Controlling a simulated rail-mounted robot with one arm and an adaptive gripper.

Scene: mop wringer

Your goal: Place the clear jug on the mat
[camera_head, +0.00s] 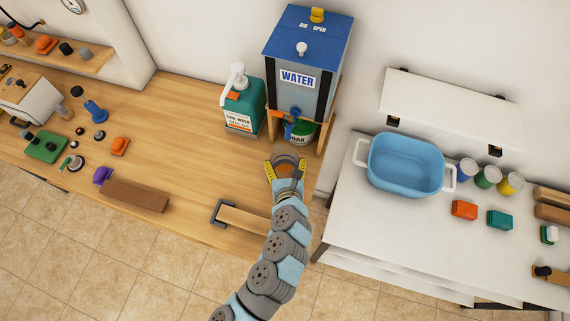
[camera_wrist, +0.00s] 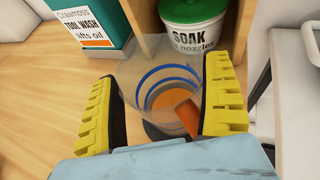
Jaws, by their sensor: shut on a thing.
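The clear jug (camera_wrist: 152,72) is a see-through vessel with blue ring lines, between the yellow fingers of my gripper (camera_wrist: 160,92) in the wrist view. My gripper (camera_head: 285,171) is shut on it, over the wooden counter in front of the water tank. An orange piece (camera_wrist: 183,117) shows at the near side of the jug. A round dark grey and orange patch (camera_wrist: 165,131) shows through and below the jug; I cannot tell whether it is the mat. Whether the jug touches the surface below is unclear.
The blue-topped WATER tank (camera_head: 300,82) stands behind on a wooden stand, with a green-lidded SOAK tub (camera_wrist: 196,32) under it. A green TOOL WASH bottle (camera_head: 242,105) stands left. A blue basin (camera_head: 405,165) is on the white table at right.

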